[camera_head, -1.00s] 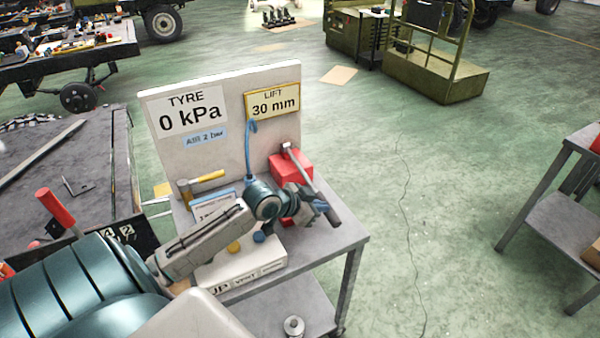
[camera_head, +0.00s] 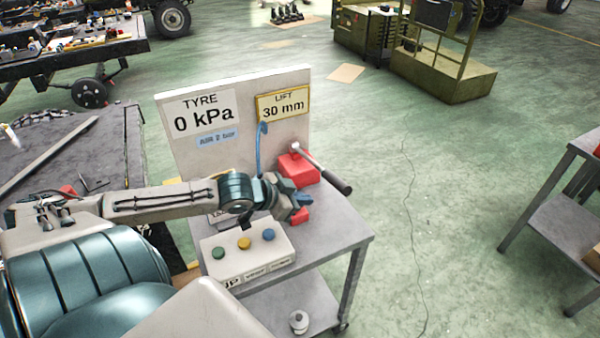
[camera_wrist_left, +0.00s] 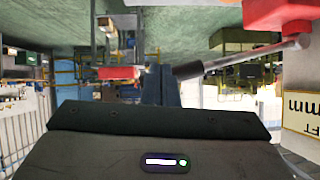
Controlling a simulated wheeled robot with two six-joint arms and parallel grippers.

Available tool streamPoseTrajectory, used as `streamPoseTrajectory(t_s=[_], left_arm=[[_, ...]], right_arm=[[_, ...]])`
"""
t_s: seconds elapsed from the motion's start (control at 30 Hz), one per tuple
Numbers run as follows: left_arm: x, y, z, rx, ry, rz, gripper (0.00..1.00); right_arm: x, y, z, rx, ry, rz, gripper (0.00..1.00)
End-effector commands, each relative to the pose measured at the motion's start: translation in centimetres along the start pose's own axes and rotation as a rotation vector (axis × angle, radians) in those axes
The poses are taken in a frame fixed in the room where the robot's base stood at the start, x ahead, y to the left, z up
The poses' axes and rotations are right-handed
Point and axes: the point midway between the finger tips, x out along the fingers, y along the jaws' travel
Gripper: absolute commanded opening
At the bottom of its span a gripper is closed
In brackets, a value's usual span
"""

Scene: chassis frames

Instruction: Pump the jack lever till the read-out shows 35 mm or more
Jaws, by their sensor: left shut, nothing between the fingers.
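The red jack (camera_head: 301,170) stands on the grey cart top against the white panel. Its lever (camera_head: 325,170) is a pale rod with a dark grip, slanting down to the right over the cart's right edge. The yellow-framed lift read-out (camera_head: 283,106) shows 30 mm. My left gripper (camera_head: 303,204) is shut and empty, left of and below the lever's dark grip, apart from it as far as I can tell. In the left wrist view the lever's grip (camera_wrist_left: 188,70) ends close beside the blue fingers (camera_wrist_left: 160,86). My right gripper is not in view.
A white box (camera_head: 247,254) with green, yellow and blue buttons sits at the cart's front. A blue hose (camera_head: 261,148) curves up before the panel, whose tyre sign (camera_head: 196,113) reads 0 kPa. Open floor (camera_head: 430,220) lies right of the cart.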

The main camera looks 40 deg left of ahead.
Motion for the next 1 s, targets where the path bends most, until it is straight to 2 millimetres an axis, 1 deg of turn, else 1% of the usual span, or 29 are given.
streamPoseTrajectory(t_s=[0.03,0.2,0.47,0.57,0.67,0.77,0.9,1.0], left_arm=[[-0.5,0.0,-0.1,0.004,-0.004,0.001,0.0],[-1.0,0.2,-0.1,0.002,-0.001,0.006,0.0],[-1.0,0.2,0.0,0.001,0.001,0.007,0.0],[-1.0,0.5,0.4,-0.003,-0.006,0.002,0.0],[-0.9,1.5,1.8,-0.012,-0.031,-0.013,0.0],[-0.9,3.2,4.2,-0.026,-0.083,-0.042,0.0],[-1.4,6.3,7.6,-0.05,-0.18,-0.092,0.0],[-2.0,8.5,9.8,-0.072,-0.257,-0.124,0.0]], right_arm=[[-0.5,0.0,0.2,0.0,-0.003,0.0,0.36],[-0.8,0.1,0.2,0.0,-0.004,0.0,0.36],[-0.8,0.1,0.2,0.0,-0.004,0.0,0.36],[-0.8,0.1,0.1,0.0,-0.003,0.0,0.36],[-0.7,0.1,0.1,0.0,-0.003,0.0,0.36],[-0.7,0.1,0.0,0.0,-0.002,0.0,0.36],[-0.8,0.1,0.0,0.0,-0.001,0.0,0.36],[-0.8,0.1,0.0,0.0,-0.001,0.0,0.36]])
